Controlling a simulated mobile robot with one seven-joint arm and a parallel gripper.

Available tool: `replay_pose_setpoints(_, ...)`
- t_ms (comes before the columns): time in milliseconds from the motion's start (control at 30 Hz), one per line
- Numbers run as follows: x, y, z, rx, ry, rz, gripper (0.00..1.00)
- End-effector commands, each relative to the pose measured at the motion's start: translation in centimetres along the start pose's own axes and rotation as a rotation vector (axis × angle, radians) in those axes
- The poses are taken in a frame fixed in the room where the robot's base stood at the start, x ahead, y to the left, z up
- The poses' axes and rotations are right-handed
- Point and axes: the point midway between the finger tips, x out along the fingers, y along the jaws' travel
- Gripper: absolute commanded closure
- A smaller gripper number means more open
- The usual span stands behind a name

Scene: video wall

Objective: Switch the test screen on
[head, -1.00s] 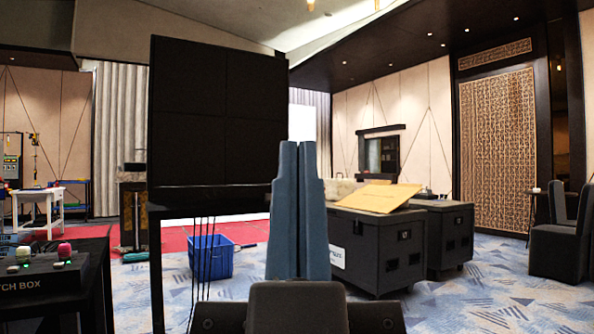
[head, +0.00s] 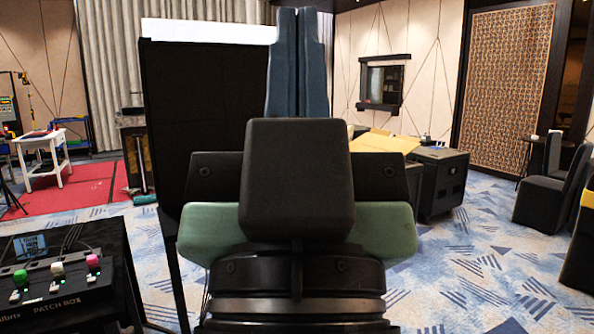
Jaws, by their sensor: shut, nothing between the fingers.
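The tall screen (head: 205,125) stands in front of me, left of centre, and its face is dark. My arm hides its right part. The patch box (head: 60,302) sits on a dark table at the lower left. It carries a green knob (head: 20,278), a cream knob (head: 57,269) and a pink knob (head: 92,262) in a row, with small switches and lights beside them. Their exact positions are too small to tell. My gripper (head: 299,14) points up at the top centre, its blue-grey fingers together and empty, well away from the box.
The dark table (head: 108,310) is at the left. Black cases (head: 440,180) with a tan board stand to the right. Chairs (head: 548,195) are at the far right. A white table (head: 42,155) stands on red carpet at the back left. The patterned floor at right is open.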

Motion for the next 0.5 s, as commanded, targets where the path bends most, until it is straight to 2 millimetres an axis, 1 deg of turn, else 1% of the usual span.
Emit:
replay_pose_setpoints(33,2.6,0.0,-2.5,0.001,0.000,0.000,1.00)
replay_pose_setpoints(200,6.8,0.0,-6.4,0.002,0.000,0.000,1.00)
replay_pose_setpoints(333,9.1,0.0,-8.6,0.003,0.000,-0.001,1.00)
replay_pose_setpoints(400,9.7,0.0,-9.2,0.003,0.000,-0.001,1.00)
replay_pose_setpoints(500,10.0,0.0,-9.5,0.003,-0.001,-0.001,1.00)
